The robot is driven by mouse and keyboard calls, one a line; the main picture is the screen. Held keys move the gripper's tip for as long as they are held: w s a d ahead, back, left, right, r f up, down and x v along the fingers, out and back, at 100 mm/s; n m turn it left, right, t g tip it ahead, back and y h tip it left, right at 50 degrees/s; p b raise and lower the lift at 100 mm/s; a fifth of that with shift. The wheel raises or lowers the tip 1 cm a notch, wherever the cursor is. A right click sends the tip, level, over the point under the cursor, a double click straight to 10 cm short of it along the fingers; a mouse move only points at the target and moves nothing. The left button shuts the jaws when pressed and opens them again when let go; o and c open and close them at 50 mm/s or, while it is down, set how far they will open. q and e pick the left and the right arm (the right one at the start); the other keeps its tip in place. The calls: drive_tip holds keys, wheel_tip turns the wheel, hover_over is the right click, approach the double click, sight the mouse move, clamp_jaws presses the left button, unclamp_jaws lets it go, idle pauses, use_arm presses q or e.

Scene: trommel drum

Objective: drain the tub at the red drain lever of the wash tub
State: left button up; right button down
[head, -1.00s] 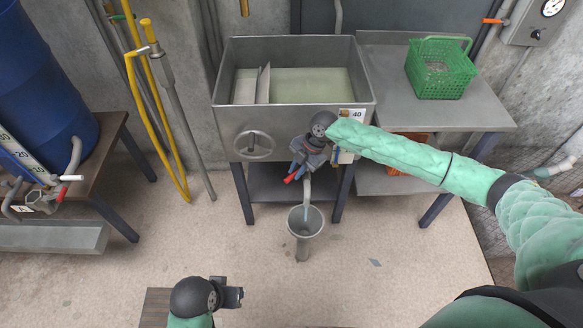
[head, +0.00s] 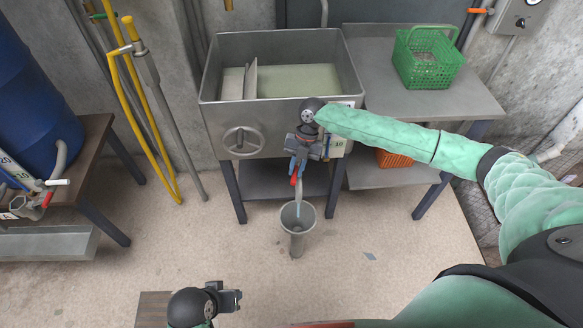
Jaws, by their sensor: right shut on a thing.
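The steel wash tub (head: 220,117) stands against the back wall with pale greenish water (head: 300,80) in it. The red drain lever (head: 294,177) hangs below its front, pointing steeply down. My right gripper (head: 298,164) is at the lever, shut on it; the jaws hide the lever's upper part. A grey outlet pipe (head: 299,188) runs down beside the lever. A thin pale-blue stream shows below it, above the grey funnel drain (head: 297,217) on the floor. My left gripper (head: 238,299) is low in the view, far from the tub; its jaw opening is unclear.
A handwheel (head: 243,140) is on the tub's front, left of my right gripper. A green basket (head: 425,62) stands on the side table, and an orange crate (head: 394,159) below it. A blue barrel (head: 35,100) is at left.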

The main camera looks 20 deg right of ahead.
sight(297, 171)
use_arm(q)
drive_tip(key=shift+a, duration=0.1)
use_arm(e)
drive_tip(key=c, duration=1.4)
unclamp_jaws()
drive_tip(key=shift+o, duration=0.2)
drive_tip(key=shift+r, duration=0.1)
